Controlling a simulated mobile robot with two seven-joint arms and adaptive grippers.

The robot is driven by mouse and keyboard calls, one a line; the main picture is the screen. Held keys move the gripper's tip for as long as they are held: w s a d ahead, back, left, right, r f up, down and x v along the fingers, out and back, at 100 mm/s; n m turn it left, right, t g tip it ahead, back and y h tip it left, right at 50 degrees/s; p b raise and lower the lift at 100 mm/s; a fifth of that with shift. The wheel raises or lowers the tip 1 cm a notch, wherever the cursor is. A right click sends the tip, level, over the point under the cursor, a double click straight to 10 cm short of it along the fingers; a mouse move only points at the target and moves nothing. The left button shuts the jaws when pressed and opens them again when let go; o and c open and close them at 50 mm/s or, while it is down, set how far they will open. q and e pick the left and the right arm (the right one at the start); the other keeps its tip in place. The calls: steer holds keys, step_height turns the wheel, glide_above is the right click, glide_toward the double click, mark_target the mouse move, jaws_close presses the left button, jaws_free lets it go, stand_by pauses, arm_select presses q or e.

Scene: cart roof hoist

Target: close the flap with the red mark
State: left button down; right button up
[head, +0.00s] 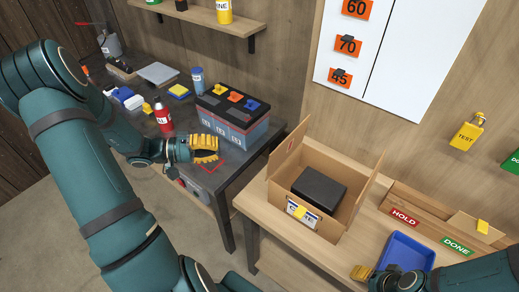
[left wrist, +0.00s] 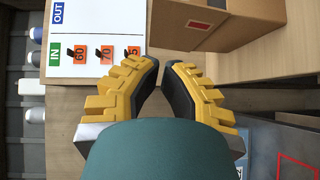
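An open cardboard box (head: 340,233) stands on the wooden bench with a dark block (head: 318,188) inside. Its left flap (head: 291,148) and right flap (head: 366,190) stand up. In the left wrist view, a red mark (left wrist: 198,24) shows on brown cardboard (left wrist: 180,35). My left gripper (head: 207,150) is over the dark table, left of the box and apart from it. It is open and empty, its fingers also filling the middle of the left wrist view (left wrist: 163,66). My right gripper (head: 362,272) is low beside the blue tray; its opening is unclear.
A battery (head: 232,120) stands on the dark table (head: 240,175) behind my left gripper, with a red bottle (head: 164,115) nearby. The blue tray (head: 405,253) and a wooden rack (head: 432,214) with HOLD and DONE labels are right of the box. A gap separates table and bench.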

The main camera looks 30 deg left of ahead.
steer(key=shift+s+a+r, duration=0.1)
steer(key=shift+a, duration=0.2)
steer(key=shift+r, duration=0.15)
steer(key=shift+d+r+p, duration=0.1)
steer(key=shift+p, duration=0.2)
arm_select(q)
steer(key=s+d+x, duration=0.1)
steer(key=s+x, duration=0.1)
steer(key=x, duration=1)
steer(key=shift+d+f, duration=0.2)
steer(key=shift+d, duration=0.25)
steer(key=shift+w, duration=0.2)
